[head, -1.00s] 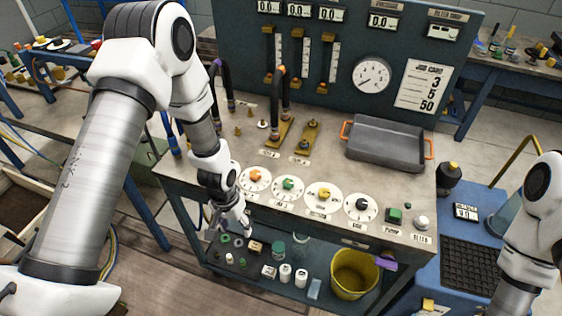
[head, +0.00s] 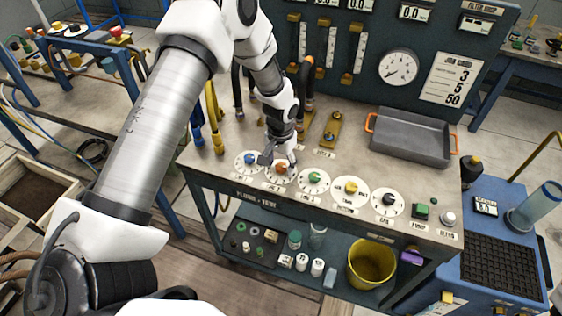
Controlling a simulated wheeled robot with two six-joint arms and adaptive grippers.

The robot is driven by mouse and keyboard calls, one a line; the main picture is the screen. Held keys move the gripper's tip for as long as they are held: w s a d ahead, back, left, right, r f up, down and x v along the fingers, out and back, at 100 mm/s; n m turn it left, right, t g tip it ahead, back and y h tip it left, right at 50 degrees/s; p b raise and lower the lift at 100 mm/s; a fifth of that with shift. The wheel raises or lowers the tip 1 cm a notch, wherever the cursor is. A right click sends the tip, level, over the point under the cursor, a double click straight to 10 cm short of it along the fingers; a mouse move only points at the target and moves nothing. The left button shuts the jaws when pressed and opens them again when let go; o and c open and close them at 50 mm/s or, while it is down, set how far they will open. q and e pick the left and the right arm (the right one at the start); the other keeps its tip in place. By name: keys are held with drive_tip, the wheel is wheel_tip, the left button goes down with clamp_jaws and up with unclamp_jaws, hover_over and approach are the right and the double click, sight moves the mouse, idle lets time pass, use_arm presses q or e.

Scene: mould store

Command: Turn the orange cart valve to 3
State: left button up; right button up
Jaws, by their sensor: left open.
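The orange cart valve (head: 282,169) is a small orange knob on a round white dial, second from the left in the row on the cart top. My left gripper (head: 279,158) is open, pointing down just above and behind the orange knob, with its fingers over the dial's far side. I cannot tell whether the fingers touch the knob. The dial's numbers are too small to read, and the gripper covers part of it. My right gripper is not in view.
Dials with a blue knob (head: 249,159), a green knob (head: 315,178), a yellow knob (head: 350,188) and a dark knob (head: 387,199) flank it. A grey tray (head: 411,138) stands behind to the right. Upright hoses and a brass lever (head: 331,130) stand close behind the gripper.

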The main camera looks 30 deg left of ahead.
use_arm(q)
clamp_jaws()
drive_tip(key=shift+s, duration=0.1)
drive_tip(key=shift+m, duration=0.3)
drive_tip(key=m, duration=0.8)
drive_tip(key=shift+m+b, duration=0.3)
drive_tip(key=shift+b, duration=0.05)
drive_tip(key=m, duration=0.4)
drive_tip(key=shift+m, duration=0.3)
drive_tip(key=shift+m+b, duration=0.4)
drive_tip(key=shift+m, duration=1.5)
unclamp_jaws()
